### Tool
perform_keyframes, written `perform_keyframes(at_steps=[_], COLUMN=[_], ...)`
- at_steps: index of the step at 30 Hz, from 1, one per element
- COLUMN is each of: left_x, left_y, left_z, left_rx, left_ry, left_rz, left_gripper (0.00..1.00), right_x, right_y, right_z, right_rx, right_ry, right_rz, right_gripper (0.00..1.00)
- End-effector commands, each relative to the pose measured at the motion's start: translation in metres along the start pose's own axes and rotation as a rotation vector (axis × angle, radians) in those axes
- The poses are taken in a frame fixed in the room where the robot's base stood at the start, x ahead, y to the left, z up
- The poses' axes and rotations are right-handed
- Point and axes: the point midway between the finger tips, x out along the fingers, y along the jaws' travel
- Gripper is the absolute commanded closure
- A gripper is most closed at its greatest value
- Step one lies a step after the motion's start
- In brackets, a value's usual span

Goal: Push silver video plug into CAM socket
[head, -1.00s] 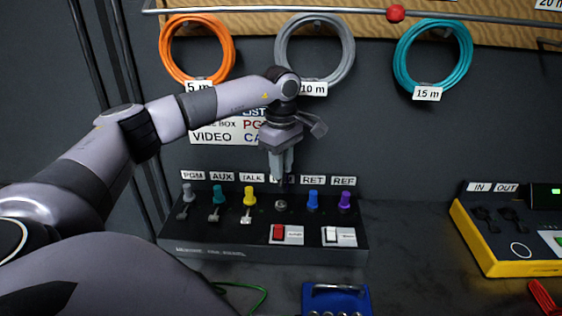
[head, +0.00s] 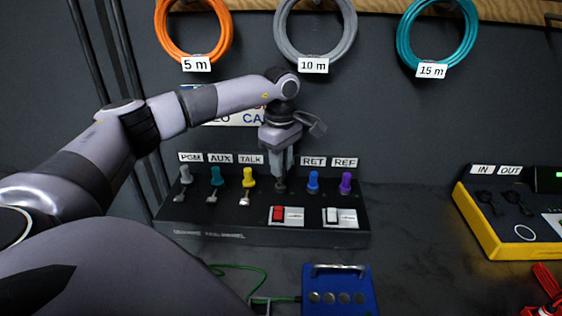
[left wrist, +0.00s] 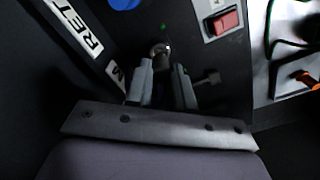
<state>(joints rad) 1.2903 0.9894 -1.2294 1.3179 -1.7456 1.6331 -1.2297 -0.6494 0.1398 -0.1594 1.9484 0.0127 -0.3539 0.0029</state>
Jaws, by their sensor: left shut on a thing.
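My left gripper (head: 281,186) points down at the sloped black panel (head: 253,236), in the gap between the TALK and RET labels. Its fingers are shut on the silver video plug, which is mostly hidden in the head view. In the left wrist view a small rounded silver piece of the plug (left wrist: 160,50) shows between the fingertips of the left gripper (left wrist: 162,68), close to the panel face. The CAM socket and its label are hidden behind the gripper in the head view. I cannot tell how deep the plug sits. My right gripper is not in view.
A yellow plug (head: 248,177) at TALK and a blue plug (head: 313,182) at RET flank the gripper closely. Red (head: 279,213) and white (head: 332,216) switches sit below. A blue box (head: 338,295) stands in front, and a yellow-edged unit (head: 483,229) lies right.

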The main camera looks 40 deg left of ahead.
Motion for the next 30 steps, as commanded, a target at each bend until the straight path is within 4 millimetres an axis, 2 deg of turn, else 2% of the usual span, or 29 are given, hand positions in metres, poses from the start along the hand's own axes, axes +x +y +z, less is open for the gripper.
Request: perform_keyframes(at_steps=[30], left_x=[-0.0011], left_y=[-0.0001], left_z=[0.0001], left_rx=[0.0], left_ry=[0.0], left_rz=[0.0], left_gripper=[1.0], right_x=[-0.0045], right_y=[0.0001], right_z=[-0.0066], right_rx=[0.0], right_ry=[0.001], right_rz=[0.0], right_gripper=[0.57])
